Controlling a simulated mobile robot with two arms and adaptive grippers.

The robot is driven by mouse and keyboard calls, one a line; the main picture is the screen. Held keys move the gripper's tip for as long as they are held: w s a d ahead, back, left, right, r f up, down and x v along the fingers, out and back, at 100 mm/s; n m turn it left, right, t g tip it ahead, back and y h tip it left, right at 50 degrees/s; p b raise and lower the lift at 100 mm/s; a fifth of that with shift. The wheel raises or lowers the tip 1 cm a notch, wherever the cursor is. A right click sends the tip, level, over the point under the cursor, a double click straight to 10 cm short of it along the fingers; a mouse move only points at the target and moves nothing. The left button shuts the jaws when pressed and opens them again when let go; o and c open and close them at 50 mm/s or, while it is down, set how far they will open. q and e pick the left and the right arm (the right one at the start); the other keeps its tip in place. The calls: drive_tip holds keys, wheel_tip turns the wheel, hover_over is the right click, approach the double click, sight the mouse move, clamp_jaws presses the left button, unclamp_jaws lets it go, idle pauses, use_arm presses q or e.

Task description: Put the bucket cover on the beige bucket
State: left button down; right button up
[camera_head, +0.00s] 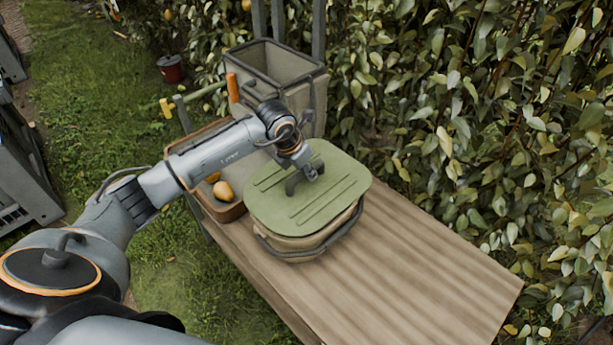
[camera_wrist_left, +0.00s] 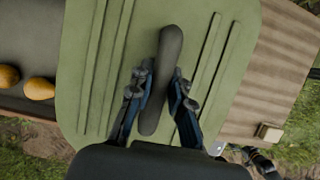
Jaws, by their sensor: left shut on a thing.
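The green bucket cover (camera_head: 322,199) lies over the top of the beige bucket (camera_head: 300,244), which stands on the wooden table. The cover hides the bucket's opening, and I cannot tell if it is fully seated. My left gripper (camera_head: 308,176) is at the cover's dark handle (camera_head: 292,184), shut on it. In the left wrist view the handle (camera_wrist_left: 171,50) runs between the two fingers of the left gripper (camera_wrist_left: 160,92), with the green cover (camera_wrist_left: 235,50) beneath. My right gripper is not in view.
A brown tray (camera_head: 228,213) with pears (camera_head: 223,191) sits left of the bucket. A grey-beige bin (camera_head: 290,65) stands behind. The table (camera_head: 420,265) is clear at the front right. Leafy hedge borders the right side.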

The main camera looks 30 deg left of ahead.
sight(307, 182)
use_arm(q)
wheel_tip(307, 182, down, 2)
drive_tip(key=shift+f+p, duration=0.2)
drive_tip(key=shift+p, duration=0.3)
drive_tip(key=shift+f, duration=0.25)
drive_tip(key=shift+f, duration=0.2)
drive_tip(key=c, duration=1.2)
unclamp_jaws()
drive_tip(key=shift+r, duration=0.1)
